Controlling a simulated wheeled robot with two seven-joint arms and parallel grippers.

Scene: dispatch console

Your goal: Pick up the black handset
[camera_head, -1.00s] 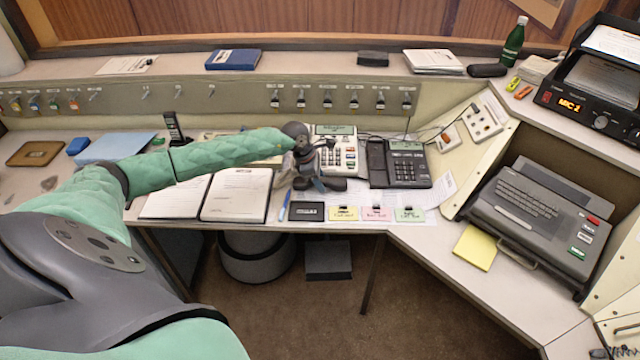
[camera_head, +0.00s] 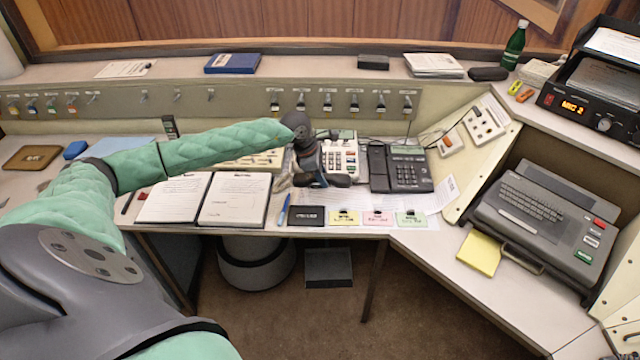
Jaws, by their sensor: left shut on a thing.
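My left gripper (camera_head: 322,176) is at the middle of the desk, in front of the cream desk phone (camera_head: 345,158), and covers that phone's left side. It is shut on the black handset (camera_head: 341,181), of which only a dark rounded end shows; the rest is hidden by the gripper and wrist. I cannot tell whether the handset is clear of the desk. A black desk phone (camera_head: 408,172) stands just to the right, with its own receiver (camera_head: 378,168) in its cradle. My right gripper is not in view.
An open binder (camera_head: 232,198) lies left of the gripper. A blue pen (camera_head: 284,209), a black card (camera_head: 307,216) and coloured cards (camera_head: 377,218) lie along the front edge. A cordless phone (camera_head: 169,126) stands at the back left. A grey terminal (camera_head: 540,215) fills the right.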

